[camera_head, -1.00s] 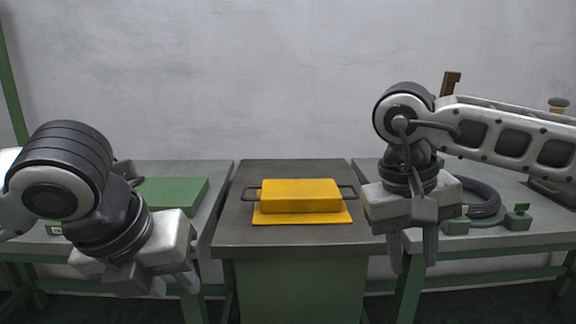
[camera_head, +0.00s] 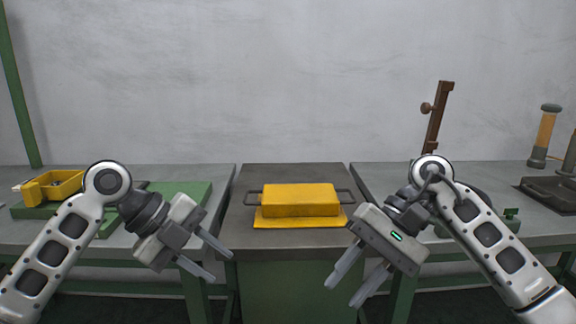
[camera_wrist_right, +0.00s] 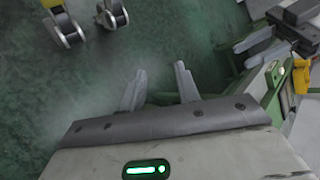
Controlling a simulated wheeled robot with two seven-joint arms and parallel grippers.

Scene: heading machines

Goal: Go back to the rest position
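My left gripper (camera_head: 207,258) is at the left front of the head view, in front of the left table's edge. Its two fingers are apart with nothing between them, pointing right and down. My right gripper (camera_head: 348,282) is right of centre, in front of the middle table's right edge. Its fingers are apart and empty, pointing down and left. The right wrist view also shows the right gripper's fingers (camera_wrist_right: 160,88) apart over the green floor. Both grippers are clear of the yellow box (camera_head: 300,200).
The yellow box lies on a yellow plate (camera_head: 340,219) on the dark middle table (camera_head: 260,176). A yellow bin (camera_head: 62,184) stands by a green mat (camera_head: 180,190) on the left. A brown upright post (camera_head: 436,118) and a tool with an orange handle (camera_head: 545,132) stand right.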

